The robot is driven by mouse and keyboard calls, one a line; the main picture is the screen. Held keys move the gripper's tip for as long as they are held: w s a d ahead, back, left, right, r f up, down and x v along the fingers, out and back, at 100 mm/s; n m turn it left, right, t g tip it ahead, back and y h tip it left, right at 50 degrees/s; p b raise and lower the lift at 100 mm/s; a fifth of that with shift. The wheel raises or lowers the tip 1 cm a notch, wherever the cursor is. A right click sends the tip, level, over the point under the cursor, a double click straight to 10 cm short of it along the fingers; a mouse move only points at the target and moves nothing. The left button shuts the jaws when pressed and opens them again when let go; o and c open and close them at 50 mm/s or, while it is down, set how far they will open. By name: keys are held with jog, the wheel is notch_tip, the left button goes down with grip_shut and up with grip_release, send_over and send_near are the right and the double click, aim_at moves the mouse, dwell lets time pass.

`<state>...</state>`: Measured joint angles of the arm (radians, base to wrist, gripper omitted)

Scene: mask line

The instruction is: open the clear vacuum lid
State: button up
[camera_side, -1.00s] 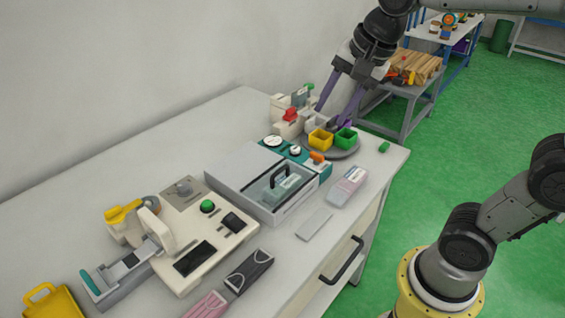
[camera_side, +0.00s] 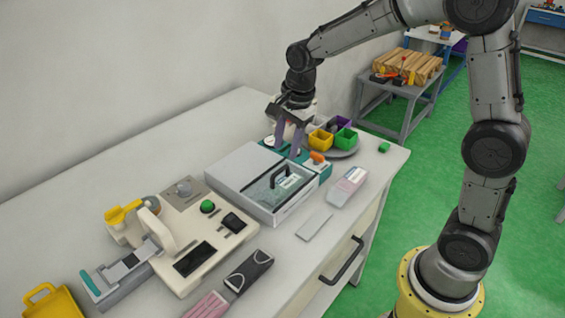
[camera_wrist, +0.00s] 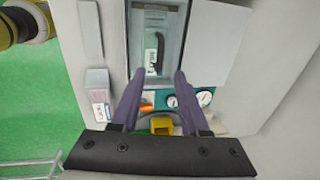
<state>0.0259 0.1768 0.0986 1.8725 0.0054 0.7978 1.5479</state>
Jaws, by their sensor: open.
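The clear vacuum lid (camera_side: 264,190) lies closed and flat on the grey and white vacuum box (camera_side: 236,165), with a black handle (camera_side: 280,175) standing up on it. A labelled item shows through the lid. In the wrist view the lid (camera_wrist: 167,30) is at top centre, with its handle (camera_wrist: 155,52) beyond the fingertips. My gripper (camera_side: 288,151) is open and empty, pointing down with purple fingers over the teal gauge panel just behind the box. It also shows in the wrist view (camera_wrist: 159,75), fingers spread either side of the lid's near end.
The teal panel with gauges and an orange knob (camera_side: 317,157) adjoins the box. A cream machine (camera_side: 190,235) stands left, and a pink-white pack (camera_side: 347,186) lies right.

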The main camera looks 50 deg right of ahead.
aim_at(281, 169)
jog(key=f, duration=0.3)
jog(key=w+f, duration=0.1)
jog(key=f, duration=0.2)
jog(key=shift+w+f, duration=0.15)
jog(key=shift+f, duration=0.05)
grip_shut()
jog(key=shift+r, duration=0.1)
dwell(1.1)
